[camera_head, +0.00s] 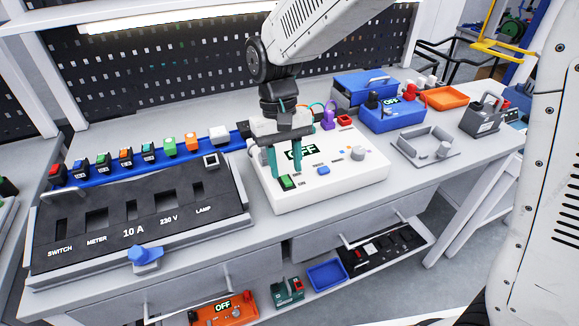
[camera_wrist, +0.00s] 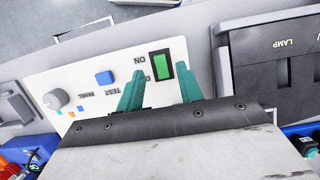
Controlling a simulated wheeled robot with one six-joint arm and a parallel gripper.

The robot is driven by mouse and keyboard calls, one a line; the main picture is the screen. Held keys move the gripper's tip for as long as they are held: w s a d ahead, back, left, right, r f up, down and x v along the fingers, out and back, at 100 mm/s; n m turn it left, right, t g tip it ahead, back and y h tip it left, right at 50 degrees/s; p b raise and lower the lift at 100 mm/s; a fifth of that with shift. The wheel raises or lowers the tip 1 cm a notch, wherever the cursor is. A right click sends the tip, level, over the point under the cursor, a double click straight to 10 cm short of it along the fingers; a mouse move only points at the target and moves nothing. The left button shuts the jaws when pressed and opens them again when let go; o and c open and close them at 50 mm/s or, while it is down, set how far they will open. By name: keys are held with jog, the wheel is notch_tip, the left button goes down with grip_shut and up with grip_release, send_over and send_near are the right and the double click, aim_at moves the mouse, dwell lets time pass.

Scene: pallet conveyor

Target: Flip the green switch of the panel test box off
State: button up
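The panel test box (camera_head: 343,192) is a white box on the bench, with a display reading OFF, a blue button (camera_wrist: 104,77) and a grey knob (camera_head: 358,153). Its green switch (camera_head: 287,182) sits at the front left corner of its top, near the word ON. In the wrist view the green switch (camera_wrist: 161,65) is a bright green rocker in a black frame. My gripper (camera_head: 285,176) is over the box with its teal fingers pointing down. In the wrist view the fingers (camera_wrist: 159,90) are apart with nothing between them, close to the switch. Contact cannot be told.
A dark panel (camera_head: 136,215) marked SWITCH, METER and LAMP lies left of the box. A blue rail (camera_head: 125,172) with several small modules runs behind it. A grey bracket (camera_head: 425,146), a blue device (camera_head: 390,115) and an orange tray (camera_head: 446,98) stand to the right.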

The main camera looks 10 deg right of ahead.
aim_at(283, 175)
jog(key=v, duration=0.6)
jog(key=shift+s+d+f+n, duration=0.15)
jog(key=shift+s+d+f, duration=0.2)
jog(key=shift+s, duration=0.15)
jog(key=shift+s+d+f+n, duration=0.15)
jog(key=shift+s+d+f, duration=0.15)
jog(key=shift+s, duration=0.25)
jog(key=s+d+r+m+t, duration=0.2)
jog(key=s+d+r, duration=0.1)
jog(key=s+d, duration=0.6)
jog(key=s+d+r+m+t, duration=0.1)
jog(key=s+d+r+t, duration=0.1)
jog(key=s+d, duration=0.8)
jog(key=shift+s+d+r+m+y, duration=0.3)
jog(key=shift+d+r+m+y, duration=0.15)
jog(key=shift+d, duration=0.65)
